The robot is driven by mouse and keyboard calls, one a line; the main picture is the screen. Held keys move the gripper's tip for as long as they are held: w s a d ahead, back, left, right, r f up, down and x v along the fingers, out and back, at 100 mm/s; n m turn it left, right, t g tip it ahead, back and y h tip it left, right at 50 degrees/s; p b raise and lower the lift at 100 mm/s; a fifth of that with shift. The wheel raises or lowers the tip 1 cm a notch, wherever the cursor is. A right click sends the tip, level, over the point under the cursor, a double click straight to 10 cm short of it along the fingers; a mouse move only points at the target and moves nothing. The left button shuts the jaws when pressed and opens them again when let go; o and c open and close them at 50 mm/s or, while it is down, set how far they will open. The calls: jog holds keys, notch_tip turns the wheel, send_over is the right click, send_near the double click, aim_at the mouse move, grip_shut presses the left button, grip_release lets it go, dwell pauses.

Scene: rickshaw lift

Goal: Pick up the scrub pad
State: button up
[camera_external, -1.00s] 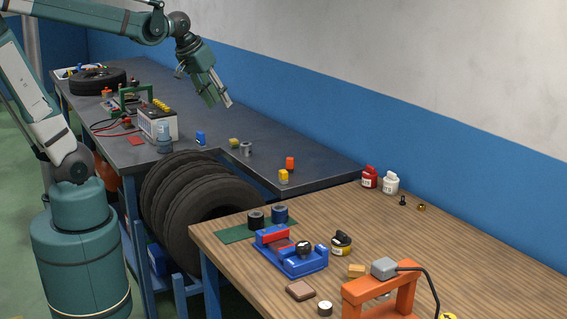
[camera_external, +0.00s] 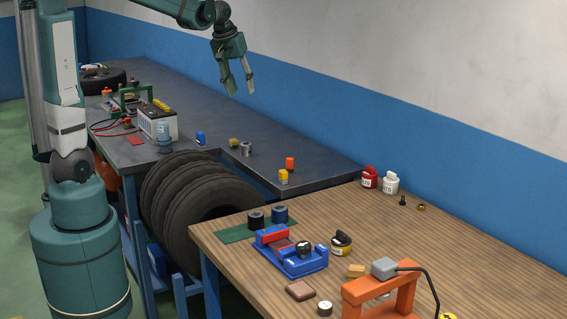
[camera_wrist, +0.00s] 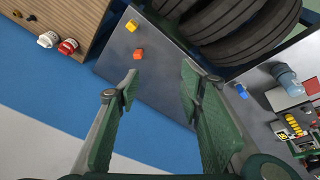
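My gripper (camera_external: 243,90) is open and empty, high above the dark metal bench. In the wrist view its two fingers (camera_wrist: 160,75) are spread apart with nothing between them. I cannot tell for sure which thing is the scrub pad. A flat red piece (camera_external: 136,140) lies at the front edge of the metal bench.
The wooden table (camera_external: 460,265) holds a blue-red tool (camera_external: 290,252), an orange frame (camera_external: 380,298) with a cable, a tan block (camera_external: 356,270) and bottles (camera_external: 369,177). A battery (camera_external: 158,124) stands on the metal bench (camera_external: 215,115). The blue wall runs behind.

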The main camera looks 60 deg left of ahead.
jog(key=w+a+f+n+g, duration=0.15)
jog(key=w+a+f, duration=0.25)
jog(key=w+a, duration=0.4)
jog(key=n+g+h, duration=0.1)
jog(key=n+g, duration=0.1)
jog(key=n, duration=0.5)
send_over(235, 141)
notch_tip(235, 141, down, 22)
jog(key=shift+a, duration=0.15)
jog(key=shift+f, duration=1.3)
jog(key=shift+f, duration=0.15)
